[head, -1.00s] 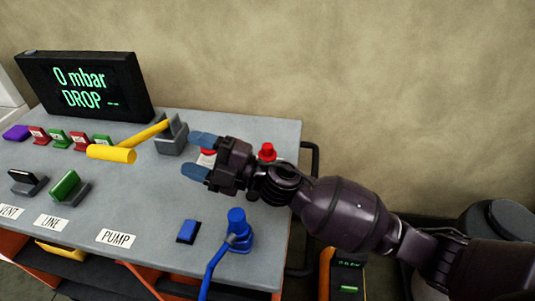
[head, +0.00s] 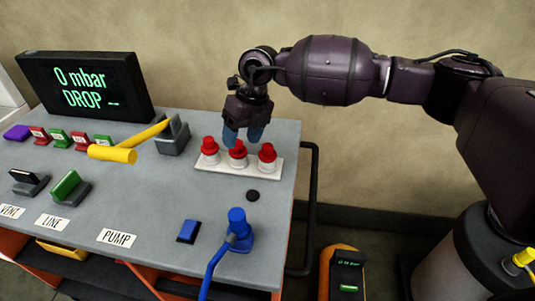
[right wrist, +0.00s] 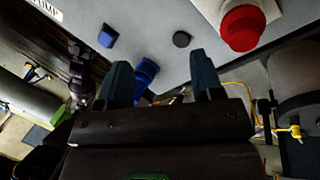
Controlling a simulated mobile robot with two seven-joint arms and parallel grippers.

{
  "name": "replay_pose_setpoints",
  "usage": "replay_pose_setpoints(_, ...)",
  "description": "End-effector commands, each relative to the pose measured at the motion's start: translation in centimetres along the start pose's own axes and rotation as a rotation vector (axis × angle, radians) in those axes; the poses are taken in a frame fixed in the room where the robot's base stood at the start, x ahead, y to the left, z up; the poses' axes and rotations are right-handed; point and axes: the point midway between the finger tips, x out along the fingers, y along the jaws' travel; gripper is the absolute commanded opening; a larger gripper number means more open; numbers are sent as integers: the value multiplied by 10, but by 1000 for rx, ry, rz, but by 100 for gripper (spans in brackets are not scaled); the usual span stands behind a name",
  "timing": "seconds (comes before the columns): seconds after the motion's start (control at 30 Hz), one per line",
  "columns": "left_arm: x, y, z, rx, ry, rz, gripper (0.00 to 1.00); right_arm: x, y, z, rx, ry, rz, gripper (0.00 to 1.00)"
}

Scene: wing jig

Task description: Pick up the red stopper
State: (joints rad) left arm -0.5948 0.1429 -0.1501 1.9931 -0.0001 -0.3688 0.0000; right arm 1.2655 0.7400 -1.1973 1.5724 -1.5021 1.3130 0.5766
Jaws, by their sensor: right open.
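Three red stoppers stand in a row on a white block near the far right of the grey bench: a left one (head: 209,145), a middle one (head: 238,149) and a right one (head: 267,152). My right gripper (head: 243,137) is open and empty, its blue fingers pointing down over the row, close to the middle stopper in the picture. I cannot tell whether it touches. In the right wrist view one red stopper (right wrist: 242,27) shows at the top right, outside the open fingers of my gripper (right wrist: 161,72). My left gripper is out of view.
A blue connector with a hose (head: 238,228), a blue square (head: 187,231) and a black disc (head: 253,196) lie nearer the front. A yellow-handled lever (head: 130,145) stands to the left. A black rail (head: 312,200) runs along the bench's right edge.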

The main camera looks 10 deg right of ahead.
Motion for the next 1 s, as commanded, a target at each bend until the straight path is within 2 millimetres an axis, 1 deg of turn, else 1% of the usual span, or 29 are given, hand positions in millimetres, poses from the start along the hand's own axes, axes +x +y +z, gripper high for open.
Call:
replay_pose_setpoints(0.03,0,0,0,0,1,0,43,-14,-13,4,8,4,-74,61)
replay_pose_setpoints(0.1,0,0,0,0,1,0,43,-29,-29,7,24,14,-161,61)
replay_pose_setpoints(0.2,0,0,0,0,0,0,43,-45,-44,9,44,25,-249,61)
replay_pose_setpoints(0.33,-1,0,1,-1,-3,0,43,-56,-55,10,60,31,-306,61)
replay_pose_setpoints(0.47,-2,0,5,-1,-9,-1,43,-50,-59,9,63,34,-316,61)
replay_pose_setpoints(0.7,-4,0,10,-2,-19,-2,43,-18,-68,7,62,35,-313,61)
replay_pose_setpoints(0.8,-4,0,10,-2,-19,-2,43,-7,-72,7,62,33,-313,61)
replay_pose_setpoints(1.0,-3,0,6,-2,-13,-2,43,2,-75,5,62,32,-312,61)
